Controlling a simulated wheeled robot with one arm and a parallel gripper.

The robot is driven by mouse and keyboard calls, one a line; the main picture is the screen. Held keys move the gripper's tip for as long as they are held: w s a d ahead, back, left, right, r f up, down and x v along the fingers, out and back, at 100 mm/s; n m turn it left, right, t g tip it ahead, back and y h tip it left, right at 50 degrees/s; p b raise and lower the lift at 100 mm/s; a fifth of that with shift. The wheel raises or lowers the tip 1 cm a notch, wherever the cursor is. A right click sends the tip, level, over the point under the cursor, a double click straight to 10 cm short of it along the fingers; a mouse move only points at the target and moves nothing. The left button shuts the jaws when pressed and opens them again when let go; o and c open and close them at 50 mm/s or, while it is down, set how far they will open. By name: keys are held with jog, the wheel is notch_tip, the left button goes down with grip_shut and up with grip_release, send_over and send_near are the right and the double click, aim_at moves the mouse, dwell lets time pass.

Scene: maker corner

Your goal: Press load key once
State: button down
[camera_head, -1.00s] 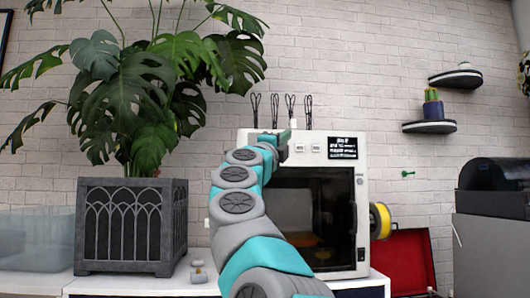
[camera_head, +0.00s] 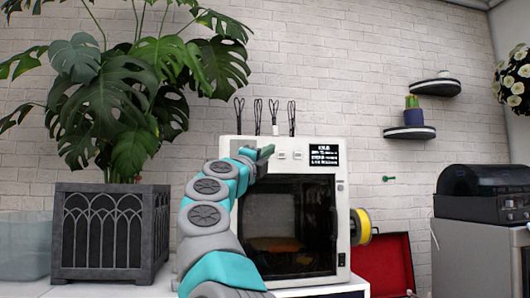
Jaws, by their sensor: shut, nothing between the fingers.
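The white 3D printer (camera_head: 342,225) stands on the white counter with a dark front door. Its top front panel carries small pale keys: a left visible key (camera_head: 282,155) and a right visible key (camera_head: 297,155), beside a black display (camera_head: 324,155) with white text. The key labels are too small to read, so I cannot tell which is the load key. My gripper (camera_head: 268,151) is shut and empty at the panel, just left of the left visible key. I cannot tell whether it touches the panel. My gripper and arm hide the panel's left part.
A large plant in a grey planter (camera_head: 110,235) stands left of my arm. Thin black loop-ended tools (camera_head: 258,117) rise behind the printer. A yellow spool (camera_head: 361,226) sticks out on its right side, near an open red case (camera_head: 385,265). Wall shelves (camera_head: 409,132) hang at right.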

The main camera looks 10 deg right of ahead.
jog(key=w+p, duration=0.5)
jog(key=w, duration=0.1)
jog(key=shift+w+p, duration=0.3)
jog(key=shift+w+r, duration=0.1)
jog(key=shift+w, duration=0.05)
dwell(1.7)
jog(key=shift+w+p, duration=0.25)
jog(key=shift+p, duration=0.25)
